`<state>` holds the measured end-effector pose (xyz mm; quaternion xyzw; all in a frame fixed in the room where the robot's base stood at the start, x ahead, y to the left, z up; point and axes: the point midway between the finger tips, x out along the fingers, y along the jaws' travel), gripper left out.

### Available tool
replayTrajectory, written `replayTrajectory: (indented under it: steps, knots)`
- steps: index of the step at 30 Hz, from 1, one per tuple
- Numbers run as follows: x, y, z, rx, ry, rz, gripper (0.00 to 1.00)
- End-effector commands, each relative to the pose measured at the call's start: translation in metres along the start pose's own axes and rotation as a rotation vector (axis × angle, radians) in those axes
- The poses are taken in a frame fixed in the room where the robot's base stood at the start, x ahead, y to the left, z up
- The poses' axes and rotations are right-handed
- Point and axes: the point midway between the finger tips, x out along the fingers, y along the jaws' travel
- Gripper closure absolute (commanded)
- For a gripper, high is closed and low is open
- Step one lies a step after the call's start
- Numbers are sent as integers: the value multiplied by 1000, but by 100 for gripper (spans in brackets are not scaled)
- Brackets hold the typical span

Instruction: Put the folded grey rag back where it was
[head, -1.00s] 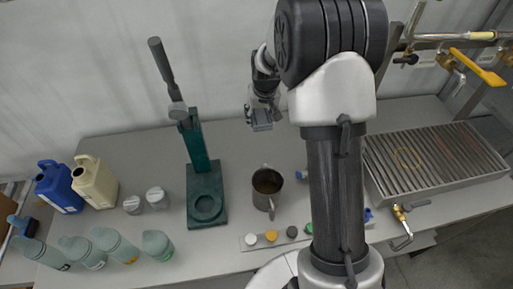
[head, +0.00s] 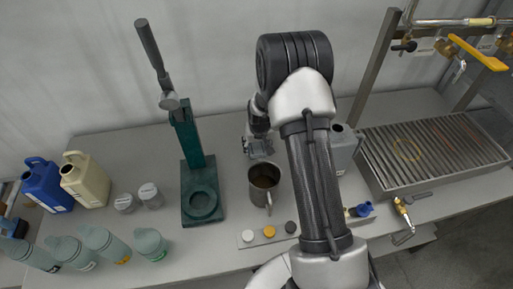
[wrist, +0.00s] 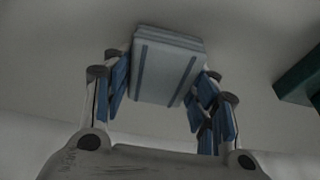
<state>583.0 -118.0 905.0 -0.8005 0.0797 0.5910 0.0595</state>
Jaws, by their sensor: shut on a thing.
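My gripper (head: 259,147) is behind the metal mug in the head view, low near the back of the bench. In the wrist view my gripper (wrist: 166,88) is shut on the folded grey rag (wrist: 165,68), a flat layered pad with blue stripes. The blue-padded fingers are on its two sides. In the head view the rag is too small and too covered by the gripper to make out. I cannot tell whether it touches the bench top.
The metal mug (head: 264,185) stands just in front of my gripper. A green press stand (head: 203,205) is to the left. A row of small colored caps (head: 269,232) lies in front. A grey container (head: 344,150) and slatted drainer (head: 432,150) are right. Bottles stand left.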

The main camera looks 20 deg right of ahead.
Motion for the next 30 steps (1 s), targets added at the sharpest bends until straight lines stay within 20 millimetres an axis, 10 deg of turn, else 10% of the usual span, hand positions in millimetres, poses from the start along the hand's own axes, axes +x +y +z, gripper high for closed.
replayTrajectory:
  steps: [12,13,21,30]
  knots:
    - [11,0,3,0,2,0,66]
    - [12,0,3,0,1,0,46]
    - [10,0,3,0,1,0,28]
    - [10,0,3,0,1,0,26]
